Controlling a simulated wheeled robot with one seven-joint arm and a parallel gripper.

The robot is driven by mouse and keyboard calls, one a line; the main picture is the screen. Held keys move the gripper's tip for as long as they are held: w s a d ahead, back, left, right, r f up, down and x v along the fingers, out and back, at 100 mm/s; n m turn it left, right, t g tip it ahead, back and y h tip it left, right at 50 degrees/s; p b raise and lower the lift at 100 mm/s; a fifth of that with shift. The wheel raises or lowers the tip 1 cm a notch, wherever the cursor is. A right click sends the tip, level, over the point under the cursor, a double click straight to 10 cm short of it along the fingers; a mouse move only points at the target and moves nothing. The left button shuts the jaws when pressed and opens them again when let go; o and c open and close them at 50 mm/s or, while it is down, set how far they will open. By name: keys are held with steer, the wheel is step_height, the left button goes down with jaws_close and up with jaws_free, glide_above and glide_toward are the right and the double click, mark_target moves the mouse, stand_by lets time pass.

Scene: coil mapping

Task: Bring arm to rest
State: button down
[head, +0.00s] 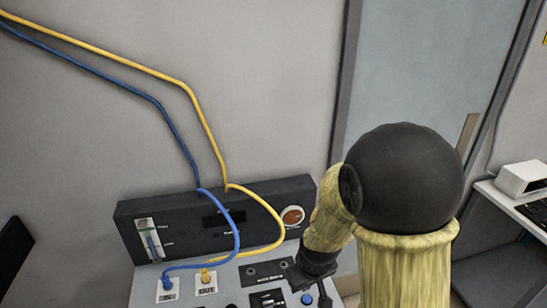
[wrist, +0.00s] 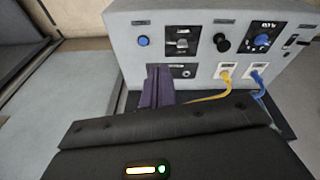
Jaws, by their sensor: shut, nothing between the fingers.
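My gripper (wrist: 158,85) shows in the wrist view as two dark purple fingers, shut together with nothing between them. The fingers point at the front of the grey console (wrist: 125,45), below a dark switch plate (wrist: 182,42) and left of the cable sockets. I cannot tell whether the fingertips touch the panel. In the head view my arm covers the right side of the console (head: 145,290), and the gripper's fingers are not clearly visible there.
A blue cable (head: 238,225) and a yellow cable (head: 278,222) plug into the console's two sockets and run up the wall at left. A blue button (wrist: 143,41) and black knob (wrist: 221,43) are close to the fingers. A white device (head: 522,178) stands at far right.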

steer(key=s+d+r+m+b, duration=0.2)
steer(key=s+d+r+m, duration=0.1)
steer(key=s+d+m, duration=0.2)
steer(key=shift+s+d+r, duration=0.35)
steer(key=shift+s+d, duration=0.55)
steer(key=shift+d, duration=0.2)
steer(key=shift+w, duration=0.1)
stand_by(2.5)
steer(key=w+a+f+n+h+p, duration=0.35)
steer(key=w+a+f+n, duration=0.65)
steer(key=a+f+n, duration=0.4)
steer(key=w+a+n+t+y+p, duration=0.1)
steer(key=a+n+t+p, duration=0.2)
steer(key=a+n+t, duration=0.3)
steer(key=a+n, duration=0.4)
steer(key=a, duration=0.5)
steer(key=shift+w+f+n, duration=0.25)
steer(key=shift+f+n, duration=0.15)
